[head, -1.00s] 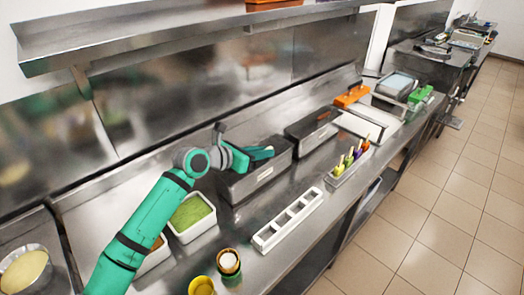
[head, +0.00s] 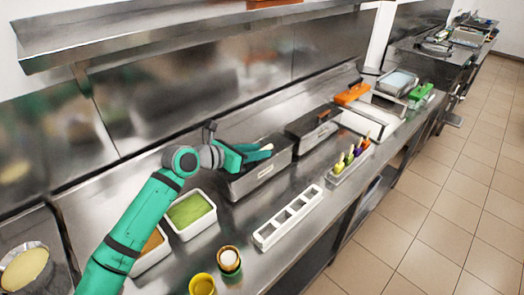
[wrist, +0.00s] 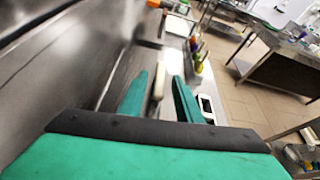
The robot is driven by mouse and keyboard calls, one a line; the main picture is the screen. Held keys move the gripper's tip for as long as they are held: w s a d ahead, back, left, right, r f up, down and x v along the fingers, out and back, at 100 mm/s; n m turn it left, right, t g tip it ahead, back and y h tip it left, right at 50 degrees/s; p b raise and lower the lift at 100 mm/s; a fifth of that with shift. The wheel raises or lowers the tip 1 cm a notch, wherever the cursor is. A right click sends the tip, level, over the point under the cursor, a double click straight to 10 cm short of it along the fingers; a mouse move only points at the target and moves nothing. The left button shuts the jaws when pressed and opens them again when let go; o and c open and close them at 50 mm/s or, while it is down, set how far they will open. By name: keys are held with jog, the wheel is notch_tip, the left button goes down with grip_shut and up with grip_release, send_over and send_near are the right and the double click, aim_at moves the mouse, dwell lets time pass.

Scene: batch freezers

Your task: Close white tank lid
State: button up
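A flat white panel (head: 361,123), perhaps the white tank lid, lies on the counter beyond two steel tanks. It shows small beyond my fingers in the wrist view (wrist: 176,25). My gripper (head: 266,152) is above the nearer steel tank (head: 262,176), fingers pointing right along the counter. In the wrist view my two green fingers (wrist: 160,97) are apart. A pale bar (wrist: 157,84) shows in the gap between them; whether it touches a finger I cannot tell. The inside of the nearer tank is mostly hidden by my gripper.
A second steel tank (head: 313,130) stands farther right. A white compartment rack (head: 287,218), a holder with coloured bottles (head: 350,162) and a tub of green paste (head: 190,214) are on the counter. A shelf (head: 180,32) runs above. The floor at right is clear.

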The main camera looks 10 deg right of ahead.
jog(key=v, duration=0.8)
jog(key=shift+a, duration=0.1)
